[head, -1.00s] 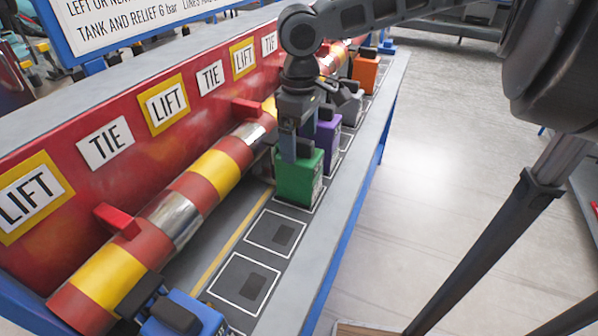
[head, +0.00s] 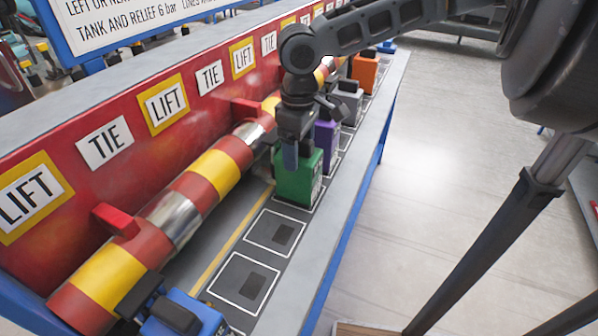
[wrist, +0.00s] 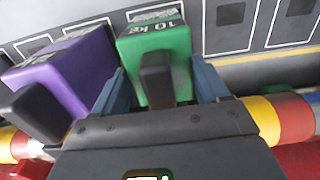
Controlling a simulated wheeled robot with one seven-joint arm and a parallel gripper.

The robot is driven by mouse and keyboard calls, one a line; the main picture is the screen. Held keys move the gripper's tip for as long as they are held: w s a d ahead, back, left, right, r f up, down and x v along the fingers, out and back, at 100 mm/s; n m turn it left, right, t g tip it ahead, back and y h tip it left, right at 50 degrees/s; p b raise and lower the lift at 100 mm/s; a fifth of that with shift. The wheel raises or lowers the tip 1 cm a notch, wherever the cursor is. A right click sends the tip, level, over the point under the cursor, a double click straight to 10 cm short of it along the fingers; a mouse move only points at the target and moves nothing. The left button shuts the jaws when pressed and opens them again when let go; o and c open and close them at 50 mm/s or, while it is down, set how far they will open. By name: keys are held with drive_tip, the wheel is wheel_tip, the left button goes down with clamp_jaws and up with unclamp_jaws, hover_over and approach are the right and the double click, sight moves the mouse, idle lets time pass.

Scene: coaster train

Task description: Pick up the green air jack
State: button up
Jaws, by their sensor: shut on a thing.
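The green air jack (head: 297,185) stands on the grey bench strip, beside the striped red and yellow tube.
A purple jack (head: 326,138) stands close beside the green one; it also shows in the wrist view (wrist: 70,72). Grey (head: 347,105) and orange (head: 364,72) jacks stand farther back. A blue jack (head: 190,312) is in front. Outlined squares (head: 275,232) between are empty.

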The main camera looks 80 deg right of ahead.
clamp_jaws()
drive_tip(key=shift+r, duration=0.15)
idle(0.4)
